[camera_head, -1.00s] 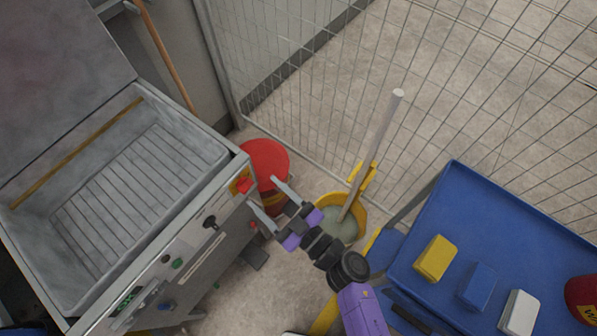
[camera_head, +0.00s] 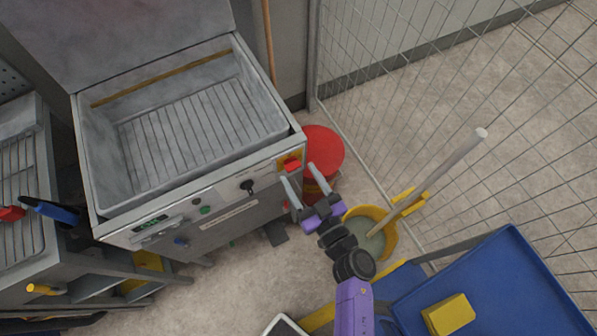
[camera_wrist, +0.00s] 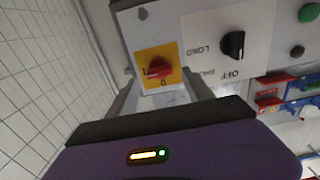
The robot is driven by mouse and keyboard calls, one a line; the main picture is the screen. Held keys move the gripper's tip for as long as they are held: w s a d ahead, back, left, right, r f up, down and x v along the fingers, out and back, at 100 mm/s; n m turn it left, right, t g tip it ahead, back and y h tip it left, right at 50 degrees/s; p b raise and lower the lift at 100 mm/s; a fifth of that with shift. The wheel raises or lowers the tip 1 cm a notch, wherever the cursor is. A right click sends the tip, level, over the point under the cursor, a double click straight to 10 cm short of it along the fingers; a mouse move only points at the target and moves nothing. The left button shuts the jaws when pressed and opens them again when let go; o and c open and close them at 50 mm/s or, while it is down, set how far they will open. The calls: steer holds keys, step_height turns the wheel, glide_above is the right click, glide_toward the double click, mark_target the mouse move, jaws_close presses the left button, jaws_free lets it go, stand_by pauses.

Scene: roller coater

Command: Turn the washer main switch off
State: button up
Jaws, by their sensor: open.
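The washer (camera_head: 190,205) is a grey metal cabinet with its lid raised and a wire rack inside. Its main switch (camera_head: 291,164) is a red rotary knob on a yellow plate at the right end of the front panel. In the wrist view, the red knob (camera_wrist: 157,68) is clear, with a 0 mark below it and another mark by its left end, where its narrow end seems to point. My gripper (camera_head: 299,174) is open and empty, in front of the switch. In the wrist view its fingers flank the knob; contact cannot be told.
A black selector (camera_wrist: 232,45) and a green button (camera_wrist: 309,13) sit beside the switch. A red drum (camera_head: 325,150), a yellow mop bucket (camera_head: 385,245) and a wire fence (camera_head: 400,90) stand to the right. A blue cart (camera_head: 500,290) is at lower right.

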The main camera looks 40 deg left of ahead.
steer(key=shift+x, duration=0.85)
jaws_close()
